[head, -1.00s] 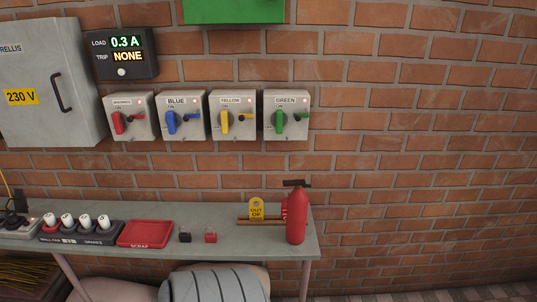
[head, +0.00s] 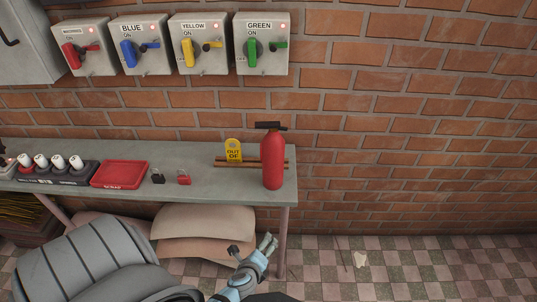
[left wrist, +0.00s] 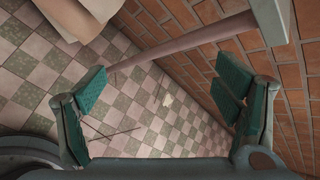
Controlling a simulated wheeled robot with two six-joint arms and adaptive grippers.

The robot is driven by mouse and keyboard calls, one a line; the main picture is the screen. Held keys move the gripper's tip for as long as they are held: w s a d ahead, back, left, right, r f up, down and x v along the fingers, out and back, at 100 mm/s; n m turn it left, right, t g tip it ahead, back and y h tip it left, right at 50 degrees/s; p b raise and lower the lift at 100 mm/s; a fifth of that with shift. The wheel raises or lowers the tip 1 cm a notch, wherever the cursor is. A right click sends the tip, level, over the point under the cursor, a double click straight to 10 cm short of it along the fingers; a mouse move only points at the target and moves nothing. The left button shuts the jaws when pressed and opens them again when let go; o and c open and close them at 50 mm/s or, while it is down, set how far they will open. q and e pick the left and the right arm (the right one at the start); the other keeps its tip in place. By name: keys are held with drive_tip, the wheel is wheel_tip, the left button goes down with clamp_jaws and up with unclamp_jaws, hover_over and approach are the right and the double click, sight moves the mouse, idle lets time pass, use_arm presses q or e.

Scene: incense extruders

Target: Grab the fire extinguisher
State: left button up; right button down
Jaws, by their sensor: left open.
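The red fire extinguisher (head: 272,160) stands upright on the right end of the grey bench (head: 208,186), its black handle on top. My left gripper (head: 267,243) is below the bench top, near its right front leg, lower than the extinguisher and apart from it. In the left wrist view my left gripper (left wrist: 163,85) is open with nothing between its fingers. That view shows tiled floor, the bench leg (left wrist: 185,40) and brick wall; the extinguisher is not in it. My right gripper is not in view.
A red tray (head: 119,175) and small black and red blocks lie further left. Brown sack-like shapes (head: 205,225) sit under the bench. The floor on the right is largely clear.

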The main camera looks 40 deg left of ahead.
use_arm(q)
drive_tip(key=w+a+r+m+t+y, duration=0.25)
drive_tip(key=w+r+m, duration=0.3)
drive_tip(key=r, duration=0.45)
drive_tip(key=m+t+y, duration=0.3)
drive_tip(key=m+t, duration=0.1)
approach(273, 148)
wheel_tip(273, 148, down, 3)
drive_tip(key=b+x, duration=0.1)
drive_tip(key=x, duration=1.2)
drive_tip(key=shift+w+a+b, duration=0.15)
drive_tip(key=shift+a+b, duration=0.05)
drive_tip(key=shift+b, duration=0.15)
clamp_jaws()
drive_tip(key=shift+r, duration=0.15)
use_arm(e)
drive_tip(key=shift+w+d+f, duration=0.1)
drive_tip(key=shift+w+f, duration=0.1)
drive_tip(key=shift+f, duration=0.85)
